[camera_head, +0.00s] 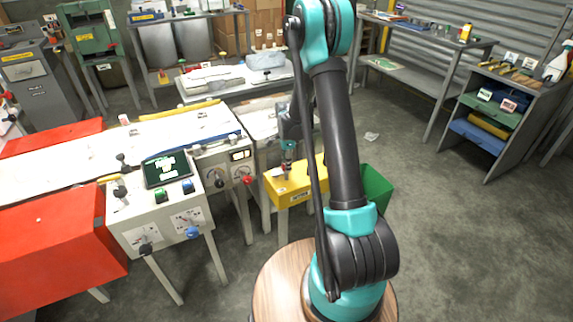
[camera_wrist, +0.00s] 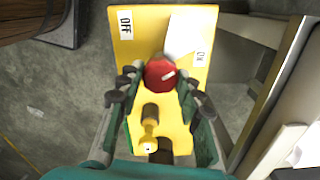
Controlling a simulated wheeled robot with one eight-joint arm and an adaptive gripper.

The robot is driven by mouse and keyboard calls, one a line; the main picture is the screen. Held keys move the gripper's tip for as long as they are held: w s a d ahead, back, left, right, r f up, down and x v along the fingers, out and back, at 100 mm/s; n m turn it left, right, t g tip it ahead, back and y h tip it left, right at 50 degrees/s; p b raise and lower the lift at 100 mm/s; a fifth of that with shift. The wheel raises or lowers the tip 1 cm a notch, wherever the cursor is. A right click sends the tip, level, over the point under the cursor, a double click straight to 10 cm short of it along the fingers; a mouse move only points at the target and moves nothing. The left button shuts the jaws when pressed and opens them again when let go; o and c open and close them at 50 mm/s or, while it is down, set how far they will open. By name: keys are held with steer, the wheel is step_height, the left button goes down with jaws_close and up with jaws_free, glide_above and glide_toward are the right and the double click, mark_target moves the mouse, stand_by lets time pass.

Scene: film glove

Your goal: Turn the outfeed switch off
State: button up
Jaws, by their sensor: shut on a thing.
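The outfeed switch is a yellow box (camera_head: 297,188) on a stand right of the grey control console. In the wrist view its yellow face (camera_wrist: 146,45) carries an OFF label (camera_wrist: 125,24) at upper left and an ON label (camera_wrist: 200,57) at right. A round red knob (camera_wrist: 158,74) with a pale mark sits between my fingertips. My gripper (camera_wrist: 157,82) is shut on the red knob, one dark finger on each side. In the head view my gripper (camera_head: 288,160) is over the yellow box, partly hidden by my arm, and the red knob cannot be made out there.
The grey console (camera_head: 160,215) with a dark screen and knobs stands left of the box. A green bin (camera_head: 377,188) is just right of it. Red cabinets (camera_head: 50,240) are at left, shelves (camera_head: 520,110) at right. The floor at right is mostly clear.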

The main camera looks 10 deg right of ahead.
steer(key=n, duration=0.5)
steer(key=shift+n, duration=0.3)
steer(key=n, duration=0.5)
steer(key=shift+n, duration=0.4)
steer(key=o, duration=1.1)
steer(key=shift+o, duration=0.2)
step_height(320, 180, up, 12)
